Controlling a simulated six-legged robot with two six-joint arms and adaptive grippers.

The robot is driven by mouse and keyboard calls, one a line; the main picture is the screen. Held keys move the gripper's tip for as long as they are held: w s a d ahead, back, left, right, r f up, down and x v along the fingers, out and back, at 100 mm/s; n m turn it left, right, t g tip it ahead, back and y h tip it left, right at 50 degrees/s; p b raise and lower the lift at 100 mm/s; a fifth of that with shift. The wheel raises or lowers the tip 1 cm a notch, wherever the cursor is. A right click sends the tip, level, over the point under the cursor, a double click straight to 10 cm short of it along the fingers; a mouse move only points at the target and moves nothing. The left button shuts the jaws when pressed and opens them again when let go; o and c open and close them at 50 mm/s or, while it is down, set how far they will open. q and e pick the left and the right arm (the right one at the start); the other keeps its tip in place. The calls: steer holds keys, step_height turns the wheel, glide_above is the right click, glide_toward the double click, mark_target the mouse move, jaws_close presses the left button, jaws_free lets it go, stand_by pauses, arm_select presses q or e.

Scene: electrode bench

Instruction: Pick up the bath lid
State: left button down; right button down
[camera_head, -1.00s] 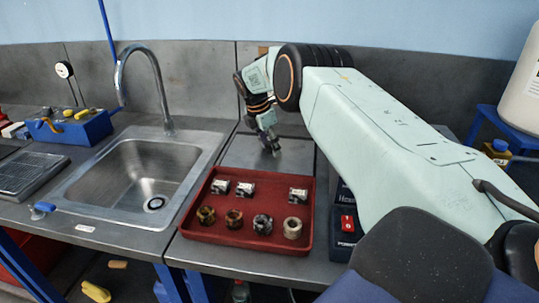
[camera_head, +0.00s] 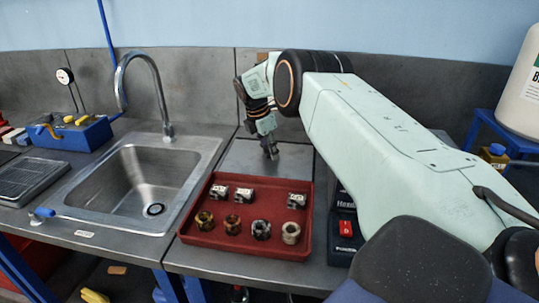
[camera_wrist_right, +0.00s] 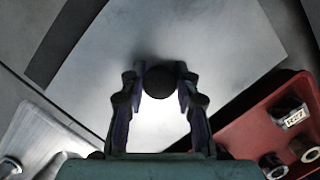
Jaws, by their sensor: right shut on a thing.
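The bath lid (camera_head: 240,156) is a flat grey metal plate behind the red tray. It also shows in the right wrist view as a pale plate (camera_wrist_right: 225,50) with a dark round knob (camera_wrist_right: 160,80). My right gripper (camera_head: 270,151) points down over the lid. In the right wrist view its two fingers (camera_wrist_right: 158,73) are shut on the knob from both sides. I cannot tell any gap between the lid and the surface under it. My left gripper is in neither view.
The red tray (camera_head: 188,230) holds several small metal blocks and rings in front of the lid. A sink (camera_head: 135,178) with a tall tap (camera_head: 158,85) is at left. A dark device with a red switch (camera_head: 345,228) stands right of the tray. A wall panel is close behind.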

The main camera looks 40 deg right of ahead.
steer(key=shift+w+r, duration=0.15)
steer(key=shift+r, duration=0.35)
step_height(320, 180, up, 8)
steer(key=shift+f+p, duration=0.15)
steer(key=shift+p, duration=0.15)
steer(key=shift+r, duration=0.6)
steer(key=shift+r+p, duration=0.2)
steer(key=shift+p, duration=0.3)
steer(key=shift+r+p, duration=1.55)
steer(key=shift+p, duration=0.95)
steer(key=shift+r, duration=0.1)
